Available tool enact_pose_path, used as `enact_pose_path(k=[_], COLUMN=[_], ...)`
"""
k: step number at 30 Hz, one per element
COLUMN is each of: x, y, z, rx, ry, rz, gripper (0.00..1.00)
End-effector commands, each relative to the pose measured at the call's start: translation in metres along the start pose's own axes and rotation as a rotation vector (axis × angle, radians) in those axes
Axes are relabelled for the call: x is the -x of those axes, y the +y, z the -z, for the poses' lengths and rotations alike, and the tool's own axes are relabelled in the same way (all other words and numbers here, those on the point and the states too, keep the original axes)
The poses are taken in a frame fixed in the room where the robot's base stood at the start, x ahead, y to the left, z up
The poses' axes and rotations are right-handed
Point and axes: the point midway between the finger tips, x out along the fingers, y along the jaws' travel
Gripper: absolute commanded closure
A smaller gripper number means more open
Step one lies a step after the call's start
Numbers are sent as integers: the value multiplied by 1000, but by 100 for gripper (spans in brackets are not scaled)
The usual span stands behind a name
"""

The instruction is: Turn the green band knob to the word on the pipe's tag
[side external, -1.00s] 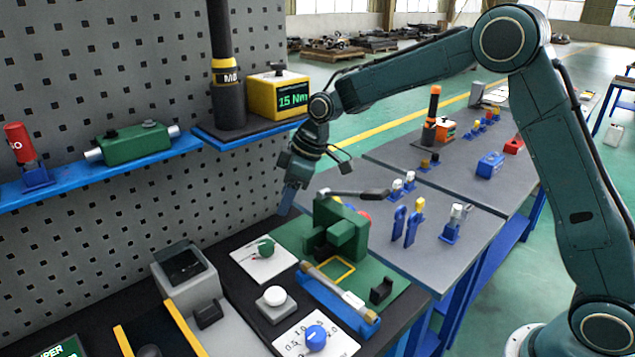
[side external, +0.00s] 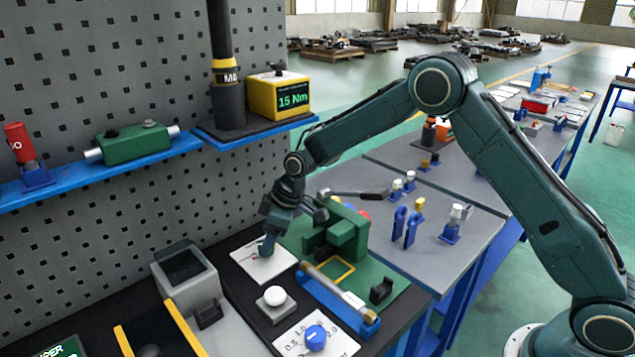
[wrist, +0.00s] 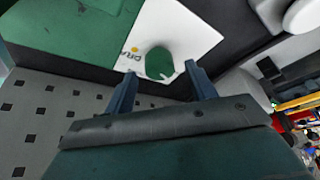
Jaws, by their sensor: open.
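The green knob (wrist: 160,62) sits on a white plate (wrist: 192,28) with a small orange mark and partly hidden lettering. In the side view, the plate (side external: 262,268) lies on the dark bench and my gripper hides most of the knob. My gripper (side external: 268,248) points down at the knob. In the wrist view, my gripper (wrist: 160,70) is open, with one blue finger on each side of the knob's near part; I cannot tell whether they touch it. A metal pipe (side external: 338,285) lies in a blue cradle; I can read no word on it.
A green fixture (side external: 345,238) stands close right of my gripper. A white round button (side external: 275,296) and a blue dial (side external: 316,337) are in front. A grey box (side external: 185,278) stands at left. The pegboard (side external: 130,220) rises behind.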

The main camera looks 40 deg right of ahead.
Motion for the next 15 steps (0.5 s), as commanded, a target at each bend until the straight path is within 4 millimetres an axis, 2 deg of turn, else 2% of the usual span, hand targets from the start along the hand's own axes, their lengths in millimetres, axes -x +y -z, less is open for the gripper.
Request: enact_pose_path(k=[6,15], x=[-11,-12], y=[0,0], z=[0,0], rx=[0,0], ry=[1,1], rz=[-1,-1], gripper=[44,46])
